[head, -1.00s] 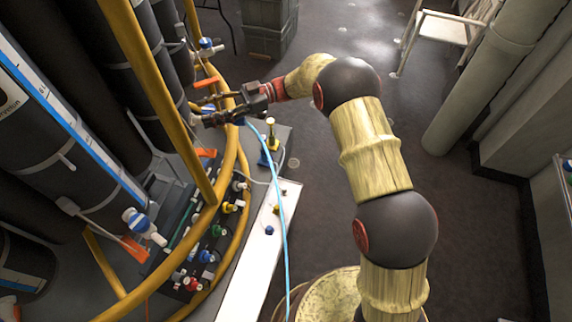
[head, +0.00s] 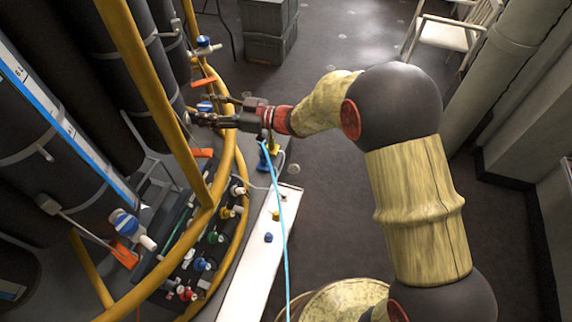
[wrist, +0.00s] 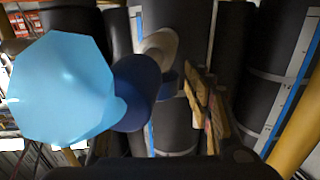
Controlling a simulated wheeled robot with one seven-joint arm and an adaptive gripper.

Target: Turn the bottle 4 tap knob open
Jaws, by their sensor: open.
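Tall black bottles (head: 62,135) stand along the left in the head view. Several carry blue-and-white taps: a near one (head: 127,224), a far one (head: 205,46) and a middle one whose blue part (head: 204,106) shows by my fingers. I cannot read which is bottle 4. My gripper (head: 203,108) is open and empty at the middle tap; contact cannot be told. In the wrist view, my gripper's brown finger pads (wrist: 208,108) are right of a dark blue tap part (wrist: 138,92) with a pale spout (wrist: 160,45). A light blue faceted shape (wrist: 60,75) fills the left foreground.
A yellow curved rail (head: 235,165) and upright yellow posts (head: 150,90) run close around the bottles. A light blue hose (head: 284,225) passes under my wrist. A panel with several coloured valves (head: 190,262) lies below. Open floor (head: 325,110) is to the right.

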